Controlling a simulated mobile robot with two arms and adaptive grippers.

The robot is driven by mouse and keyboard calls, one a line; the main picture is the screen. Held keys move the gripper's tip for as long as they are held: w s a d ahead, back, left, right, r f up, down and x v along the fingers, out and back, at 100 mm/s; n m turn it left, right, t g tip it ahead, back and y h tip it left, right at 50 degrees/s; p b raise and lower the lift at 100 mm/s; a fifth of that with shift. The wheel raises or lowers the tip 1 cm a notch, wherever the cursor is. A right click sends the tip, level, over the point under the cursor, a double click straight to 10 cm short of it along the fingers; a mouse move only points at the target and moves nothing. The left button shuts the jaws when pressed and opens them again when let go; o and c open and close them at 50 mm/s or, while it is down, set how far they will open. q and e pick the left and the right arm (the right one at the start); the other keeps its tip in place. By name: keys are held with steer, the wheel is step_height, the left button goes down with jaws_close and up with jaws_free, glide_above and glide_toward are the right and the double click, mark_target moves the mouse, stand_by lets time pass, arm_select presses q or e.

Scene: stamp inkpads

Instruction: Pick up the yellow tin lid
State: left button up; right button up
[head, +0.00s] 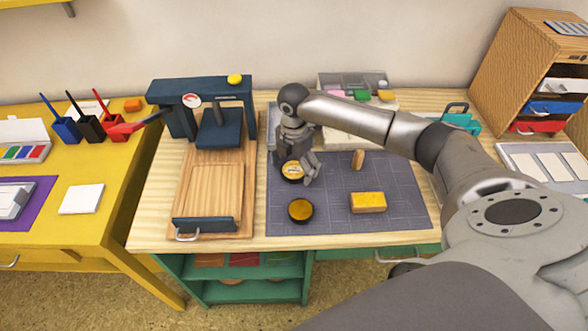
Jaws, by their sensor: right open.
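The yellow tin lid (292,171), a round dark-edged disc with a yellow labelled top, lies on the grey gridded mat (335,223). My right gripper (300,177) is open and pointing down right at the lid. Its fingers cover part of the lid, and I cannot tell whether they touch it. A round black tin with a yellow pad (301,210) lies on the mat just in front of the lid. My left gripper is not in view.
A yellow block (368,202) and a small upright wooden piece (358,160) are on the mat to the right. A dark blue press (218,130) stands on the left of the table. The mat's front right is clear.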

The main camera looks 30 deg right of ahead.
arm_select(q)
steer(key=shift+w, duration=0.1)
arm_select(e)
steer(key=shift+f, duration=0.15)
steer(key=c, duration=1)
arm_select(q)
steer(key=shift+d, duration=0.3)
arm_select(e)
steer(key=shift+o, duration=0.2)
